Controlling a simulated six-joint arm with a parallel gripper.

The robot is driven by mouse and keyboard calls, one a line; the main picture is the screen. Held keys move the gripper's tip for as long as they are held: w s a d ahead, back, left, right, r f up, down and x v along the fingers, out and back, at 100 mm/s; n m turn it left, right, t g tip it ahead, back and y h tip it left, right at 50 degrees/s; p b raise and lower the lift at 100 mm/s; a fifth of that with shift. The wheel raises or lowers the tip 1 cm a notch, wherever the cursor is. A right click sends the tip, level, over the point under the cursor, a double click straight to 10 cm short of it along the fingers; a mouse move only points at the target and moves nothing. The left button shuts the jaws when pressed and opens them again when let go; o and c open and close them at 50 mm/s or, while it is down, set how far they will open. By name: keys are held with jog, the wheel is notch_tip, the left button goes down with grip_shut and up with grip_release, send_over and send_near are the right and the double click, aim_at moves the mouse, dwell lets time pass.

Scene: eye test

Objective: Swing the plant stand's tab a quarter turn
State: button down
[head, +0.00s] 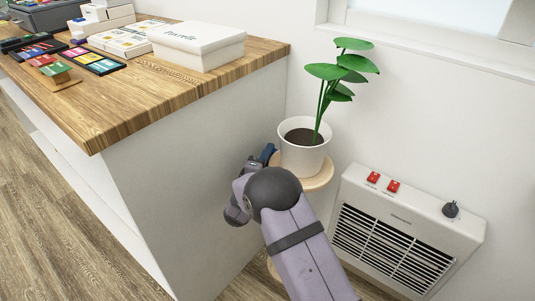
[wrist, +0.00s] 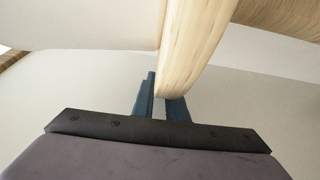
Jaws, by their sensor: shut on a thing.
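The plant stand (head: 318,183) has a round pale wood top and stands between the counter and the wall heater. A white pot (head: 303,158) with a green leafy plant (head: 340,70) stands upright on it. In the head view my gripper (head: 265,155) is at the left edge of the stand's top, partly hidden by my own wrist. In the wrist view a pale wooden piece (wrist: 195,40), seemingly the stand's tab, comes down between the blue fingers of my gripper (wrist: 161,92), which are shut on it. The tab is hidden in the head view.
The counter's white end panel (head: 200,150) is close on the left of my gripper. A white heater (head: 400,235) with red switches stands on the right against the wall. A white box (head: 198,48) and small colored items lie on the wooden countertop (head: 110,115).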

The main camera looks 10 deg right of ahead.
jog(key=c, duration=1.8)
grip_release()
jog(key=shift+o, duration=0.2)
jog(key=shift+s, duration=0.1)
jog(key=p+v, duration=0.2)
jog(key=v, duration=0.5)
jog(key=shift+a, duration=0.1)
